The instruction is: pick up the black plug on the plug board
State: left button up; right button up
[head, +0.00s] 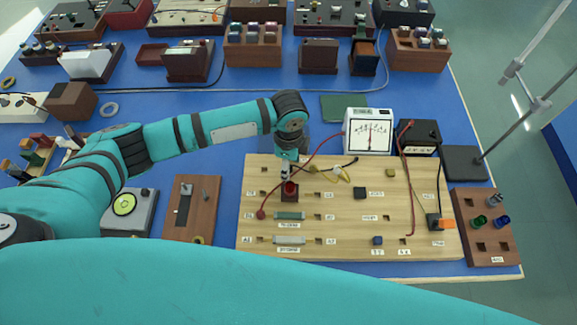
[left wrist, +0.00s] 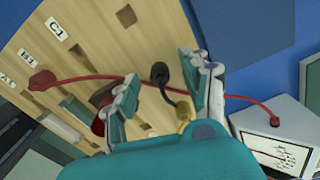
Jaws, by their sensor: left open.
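The plug board (head: 350,235) is a pale wooden board with labelled sockets; it also shows in the left wrist view (left wrist: 85,60). My left gripper (head: 286,172) hangs above the board's far left part, pointing down. In the left wrist view its fingers (left wrist: 157,73) are apart with nothing held. The black plug (left wrist: 159,72) shows between and beyond the fingertips, with a dark lead running towards a yellow part (left wrist: 183,116). In the head view the black plug (head: 309,168) is small, just right of the gripper. My right gripper is not in view.
A dark red block with a red top (head: 290,187) stands close to the left gripper. A red lead arches from a red plug (head: 261,215) to the white meter (head: 369,132). A black box (head: 419,135) and a brown rack (head: 484,225) stand right of these.

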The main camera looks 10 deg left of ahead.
pick_arm(q)
jog(key=shift+c, duration=0.2)
grip_shut()
jog(key=shift+r, duration=0.15)
